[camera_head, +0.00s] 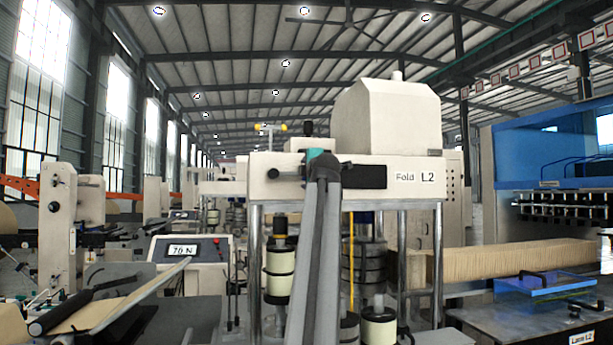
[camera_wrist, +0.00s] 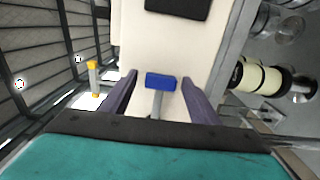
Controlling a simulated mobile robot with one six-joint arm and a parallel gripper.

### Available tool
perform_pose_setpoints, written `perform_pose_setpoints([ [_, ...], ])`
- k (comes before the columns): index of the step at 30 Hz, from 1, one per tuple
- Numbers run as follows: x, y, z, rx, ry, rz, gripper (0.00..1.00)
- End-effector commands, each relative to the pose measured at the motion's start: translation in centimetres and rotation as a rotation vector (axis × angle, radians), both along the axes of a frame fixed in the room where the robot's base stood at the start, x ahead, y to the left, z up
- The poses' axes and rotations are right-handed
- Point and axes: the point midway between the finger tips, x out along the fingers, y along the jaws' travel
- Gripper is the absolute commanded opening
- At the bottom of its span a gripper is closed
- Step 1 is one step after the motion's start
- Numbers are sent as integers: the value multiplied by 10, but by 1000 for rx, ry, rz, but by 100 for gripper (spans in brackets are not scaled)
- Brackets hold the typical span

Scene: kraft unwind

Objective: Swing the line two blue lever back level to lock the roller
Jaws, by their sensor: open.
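The blue lever (camera_wrist: 161,81) shows in the wrist view as a blue block on a grey metal stem, against the cream machine housing. My gripper (camera_wrist: 159,86) is open, with one dark purple finger on each side of the blue block. Gaps show between the block and both fingers, so it is not gripped. In the head view the "Fold L2" housing (camera_head: 385,174) is in the middle. My arm rises in front of it, with the teal part of my gripper (camera_head: 318,154) at its top edge. The blue lever is hidden there, and the lever's angle is hard to tell.
A yellow-ended handle (camera_head: 270,128) stands above the housing's left part, and a yellow piece (camera_wrist: 93,76) shows left of my gripper in the wrist view. Rollers (camera_head: 279,270) and posts are below the housing. A console reading "70 N" (camera_head: 184,250) is at left.

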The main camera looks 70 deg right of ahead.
Motion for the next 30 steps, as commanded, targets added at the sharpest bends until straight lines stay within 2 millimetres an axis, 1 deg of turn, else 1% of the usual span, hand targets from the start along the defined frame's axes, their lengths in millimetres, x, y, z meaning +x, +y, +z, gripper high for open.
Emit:
perform_pose_setpoints([
  [20,-56,89,-3,-5,0,-4,56],
  [22,-59,93,0,-4,0,-4,56],
  [30,-68,107,-1,-4,0,-5,56],
])
